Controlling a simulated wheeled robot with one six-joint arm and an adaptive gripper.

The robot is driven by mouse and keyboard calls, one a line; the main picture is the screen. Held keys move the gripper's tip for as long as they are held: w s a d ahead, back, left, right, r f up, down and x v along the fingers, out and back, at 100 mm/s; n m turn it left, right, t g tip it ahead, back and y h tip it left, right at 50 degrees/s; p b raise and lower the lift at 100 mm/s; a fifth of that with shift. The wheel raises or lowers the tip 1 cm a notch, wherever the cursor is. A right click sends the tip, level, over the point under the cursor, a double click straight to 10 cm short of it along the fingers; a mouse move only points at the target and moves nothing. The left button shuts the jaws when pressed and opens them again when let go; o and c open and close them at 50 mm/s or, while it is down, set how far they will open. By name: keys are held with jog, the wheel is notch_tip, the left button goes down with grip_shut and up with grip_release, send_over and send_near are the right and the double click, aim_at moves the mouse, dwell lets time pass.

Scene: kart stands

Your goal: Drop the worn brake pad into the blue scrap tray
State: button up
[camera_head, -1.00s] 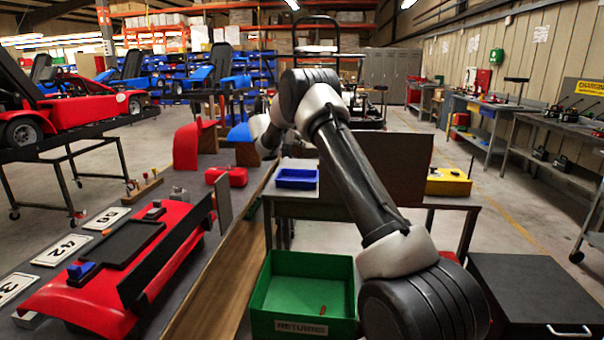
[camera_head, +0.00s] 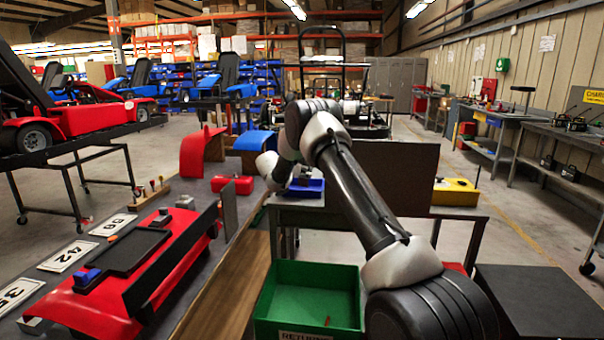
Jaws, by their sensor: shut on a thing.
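The blue scrap tray (camera_head: 312,193) sits on the near left of the grey table behind the green bin. My arm bends over from above, and my gripper (camera_head: 301,183) shows small and dark at the tray, over its back left part. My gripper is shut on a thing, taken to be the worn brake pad. The pad itself is too small and too hidden by my gripper to make out. I cannot tell whether the gripper is inside the tray or just above it.
A green returns bin (camera_head: 310,297) stands in front of the table. An upright brown panel (camera_head: 395,178) stands on the table right of the tray, with a yellow box (camera_head: 455,192) beyond it. A red body panel (camera_head: 125,285) and red box (camera_head: 232,185) lie on the left bench.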

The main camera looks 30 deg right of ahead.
jog(key=shift+f, duration=0.1)
jog(key=shift+f, duration=0.35)
jog(key=shift+f, duration=0.1)
jog(key=o, duration=1.1)
